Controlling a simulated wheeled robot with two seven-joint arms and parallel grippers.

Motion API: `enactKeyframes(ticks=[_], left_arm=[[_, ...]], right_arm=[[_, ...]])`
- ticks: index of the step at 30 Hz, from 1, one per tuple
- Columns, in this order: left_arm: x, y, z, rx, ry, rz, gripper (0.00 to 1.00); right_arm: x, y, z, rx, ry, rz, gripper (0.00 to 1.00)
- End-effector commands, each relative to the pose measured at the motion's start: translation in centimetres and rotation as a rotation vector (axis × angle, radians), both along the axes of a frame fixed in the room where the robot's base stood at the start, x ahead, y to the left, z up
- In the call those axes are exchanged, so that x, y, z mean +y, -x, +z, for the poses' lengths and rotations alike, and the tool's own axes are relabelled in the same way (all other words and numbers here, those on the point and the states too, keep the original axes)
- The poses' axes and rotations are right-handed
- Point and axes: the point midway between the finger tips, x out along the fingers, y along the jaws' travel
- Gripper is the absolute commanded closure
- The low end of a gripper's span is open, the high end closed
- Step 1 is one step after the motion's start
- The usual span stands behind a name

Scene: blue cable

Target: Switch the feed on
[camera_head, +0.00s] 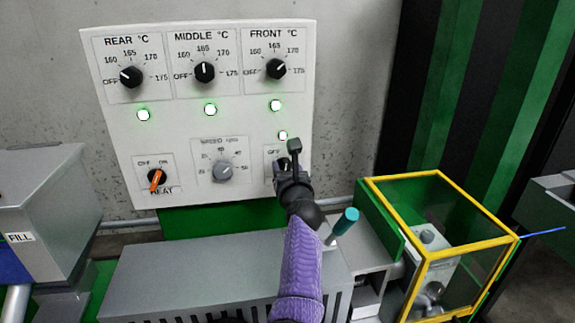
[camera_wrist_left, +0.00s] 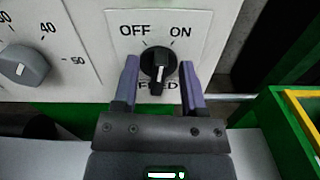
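The black feed knob (camera_wrist_left: 158,64) sits on a white plate marked OFF at upper left and ON at upper right in the left wrist view. Its grip bar stands near vertical, with a white line; I cannot tell which label it points to. My left gripper (camera_wrist_left: 159,72) is open, one purple-grey finger on each side of the knob, with small gaps showing. In the head view my left gripper (camera_head: 291,162) covers most of the feed plate (camera_head: 271,156) and hides the knob. My right gripper is not in view.
The control panel (camera_head: 238,110) has three temperature knobs, a grey speed knob (camera_head: 223,172) and an orange heat knob (camera_head: 157,179). A green light (camera_head: 283,135) glows above the feed plate. A teal-handled lever (camera_head: 344,222) and a yellow-framed guard (camera_head: 440,253) stand close to my left arm.

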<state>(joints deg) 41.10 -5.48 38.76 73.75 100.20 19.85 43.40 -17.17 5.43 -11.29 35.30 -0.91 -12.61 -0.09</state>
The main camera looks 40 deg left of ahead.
Motion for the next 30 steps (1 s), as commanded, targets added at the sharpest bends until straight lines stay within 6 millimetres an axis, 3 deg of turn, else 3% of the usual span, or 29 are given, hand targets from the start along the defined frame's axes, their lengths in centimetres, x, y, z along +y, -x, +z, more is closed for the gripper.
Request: enactKeyframes(ticks=[1, 8, 15, 23, 30], left_arm=[[0.0, 0.0, 0.0, 0.0, 0.0, 0.0, 0.5], [0.0, 0.0, 0.0, 0.0, 0.0, 0.0, 0.99], [0.0, 0.0, 0.0, 0.004, -0.003, 0.0, 1.0], [-0.3, -0.4, 0.1, 0.308, -0.245, -0.001, 1.0], [-0.4, -0.4, -0.2, 0.33, -0.264, 0.0, 1.0]], right_arm=[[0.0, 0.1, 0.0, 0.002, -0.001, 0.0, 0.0], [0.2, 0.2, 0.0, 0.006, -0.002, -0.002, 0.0], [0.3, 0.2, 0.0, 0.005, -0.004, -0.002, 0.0], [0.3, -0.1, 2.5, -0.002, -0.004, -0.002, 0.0], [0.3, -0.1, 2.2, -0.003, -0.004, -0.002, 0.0]])
